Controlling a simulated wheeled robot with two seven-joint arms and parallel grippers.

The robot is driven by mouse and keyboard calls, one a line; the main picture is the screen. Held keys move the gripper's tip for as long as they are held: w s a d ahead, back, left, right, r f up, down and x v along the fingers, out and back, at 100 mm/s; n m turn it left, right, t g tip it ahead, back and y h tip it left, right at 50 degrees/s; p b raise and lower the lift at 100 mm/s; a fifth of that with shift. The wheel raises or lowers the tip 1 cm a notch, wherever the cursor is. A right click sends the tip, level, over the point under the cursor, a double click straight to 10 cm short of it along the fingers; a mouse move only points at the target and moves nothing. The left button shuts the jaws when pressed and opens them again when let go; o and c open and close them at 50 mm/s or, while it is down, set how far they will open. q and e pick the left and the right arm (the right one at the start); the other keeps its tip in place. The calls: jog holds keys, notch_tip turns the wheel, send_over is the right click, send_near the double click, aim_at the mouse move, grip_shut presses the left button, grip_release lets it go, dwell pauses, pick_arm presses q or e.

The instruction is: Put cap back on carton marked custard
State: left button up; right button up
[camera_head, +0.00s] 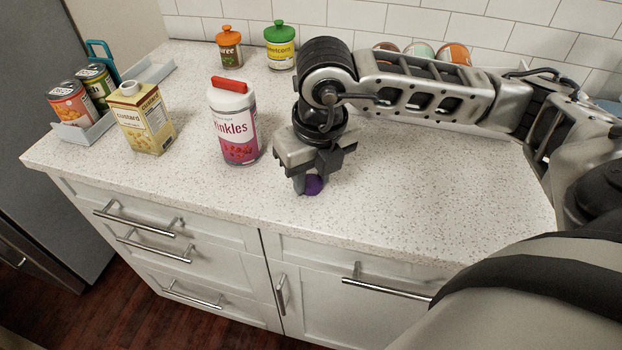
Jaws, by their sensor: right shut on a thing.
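The yellow carton marked custard (146,122) stands upright on the counter at the left. Its white spout (129,88) on top shows no cap. My right gripper (309,184) points down over the middle of the counter, near the front edge. It is shut on a small purple thing (314,185), which looks like a cap and is partly hidden by the fingers. The gripper is to the right of the carton, with a sprinkles jar between them. I cannot tell whether the purple thing touches the counter. My left gripper is not in view.
The sprinkles jar (236,128) with a red-handled lid stands between carton and gripper. A grey tray (86,133) with cans is beside the carton at the left. Orange-lidded (229,47) and green-lidded (280,46) jars stand at the back. The right front of the counter (440,200) is clear.

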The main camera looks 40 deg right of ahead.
jog(key=shift+r, duration=0.1)
jog(key=shift+r, duration=0.65)
jog(key=s+a+r, duration=0.7)
jog(key=a+r, duration=0.4)
jog(key=a, duration=0.1)
jog(key=shift+r, duration=0.25)
jog(key=shift+a, duration=0.1)
